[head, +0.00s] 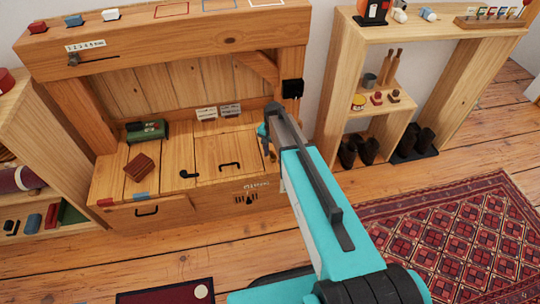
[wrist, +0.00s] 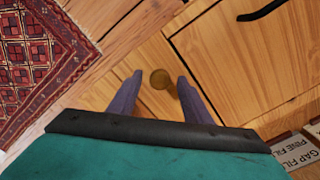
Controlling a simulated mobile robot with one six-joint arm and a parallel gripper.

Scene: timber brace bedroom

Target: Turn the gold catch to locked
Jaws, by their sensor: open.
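The gold catch (wrist: 160,79) is a small round brass-coloured piece on the pale wooden bench top, seen in the wrist view. It lies between the two fingertips of my gripper (wrist: 160,82), beside the seam of a wooden lid. My gripper is open, with one finger on either side of the catch and a visible space at each side. I cannot tell how high the fingertips are above the wood. In the head view my arm largely covers this spot, and I cannot make out the catch's setting.
A black handle (wrist: 262,10) is on the lid close by. Label cards (head: 218,112) stand at the bench back. A green box (head: 146,130) and brown block (head: 139,167) sit at the left of the bench. A shelf unit (head: 335,95) and patterned rug (head: 450,235) are to the right.

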